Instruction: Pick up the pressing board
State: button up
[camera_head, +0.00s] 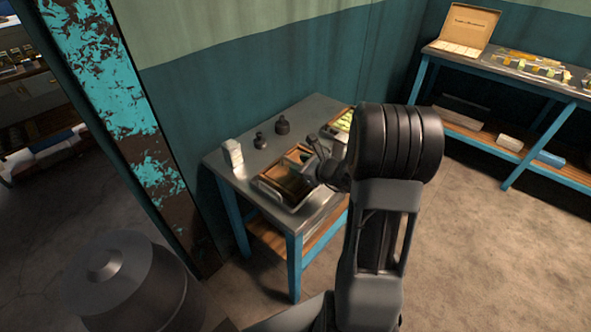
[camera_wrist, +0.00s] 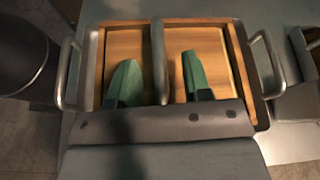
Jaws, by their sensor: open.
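The pressing board (camera_wrist: 213,48) looks like a wooden panel with a grey bar (camera_wrist: 158,45) across its middle. It lies inside a metal tray (camera_wrist: 266,112) with a loop handle on each side. In the head view the tray (camera_head: 262,186) sits near the table's front edge, with brown wood inside. My gripper (camera_wrist: 157,62) is open above the board. Its two green fingers are apart, one on each side of the bar. I cannot tell whether they touch the board. In the head view my gripper (camera_head: 326,168) is over the tray's right side, partly hidden by my arm.
A second table (camera_head: 480,66) with an open box is at the right. Floor between is clear.

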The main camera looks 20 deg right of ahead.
jog(key=shift+x, duration=1.2)
grip_shut()
